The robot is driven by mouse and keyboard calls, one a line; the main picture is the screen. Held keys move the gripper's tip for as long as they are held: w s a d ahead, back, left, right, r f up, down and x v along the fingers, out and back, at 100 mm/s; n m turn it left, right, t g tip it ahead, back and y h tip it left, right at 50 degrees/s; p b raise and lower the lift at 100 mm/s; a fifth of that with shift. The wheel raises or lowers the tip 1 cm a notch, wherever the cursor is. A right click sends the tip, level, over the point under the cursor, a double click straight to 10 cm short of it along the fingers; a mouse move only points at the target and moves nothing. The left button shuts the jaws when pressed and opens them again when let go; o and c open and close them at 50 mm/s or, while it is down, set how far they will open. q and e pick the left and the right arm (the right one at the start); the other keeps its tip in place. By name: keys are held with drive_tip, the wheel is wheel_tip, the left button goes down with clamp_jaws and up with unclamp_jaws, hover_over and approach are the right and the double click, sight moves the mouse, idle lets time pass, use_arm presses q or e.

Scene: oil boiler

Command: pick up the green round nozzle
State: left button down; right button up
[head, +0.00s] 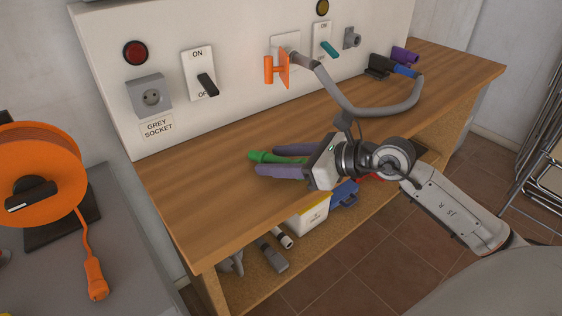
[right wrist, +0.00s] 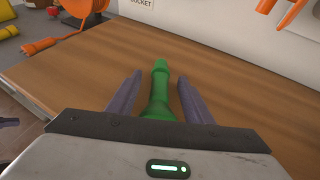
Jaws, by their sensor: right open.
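The green round nozzle (head: 262,156) lies on the wooden workbench, partly hidden by my right gripper in the head view. In the right wrist view the nozzle (right wrist: 159,88) lies lengthwise between the two purple fingers, with a visible space on each side. My right gripper (head: 268,161) is open around it, low over the bench top; it also shows in the right wrist view (right wrist: 157,88). I cannot tell whether the fingers touch the bench. My left gripper is not in view.
The wooden bench (head: 190,205) is clear left of the nozzle. A grey hose (head: 372,113) curves over the bench behind my right wrist. An orange cable reel (head: 40,170) stands at the left. A white panel (head: 230,110) with switches backs the bench.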

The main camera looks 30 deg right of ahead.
drive_tip(key=c, duration=1.2)
drive_tip(key=shift+o, duration=0.2)
drive_tip(key=shift+s+f, duration=0.1)
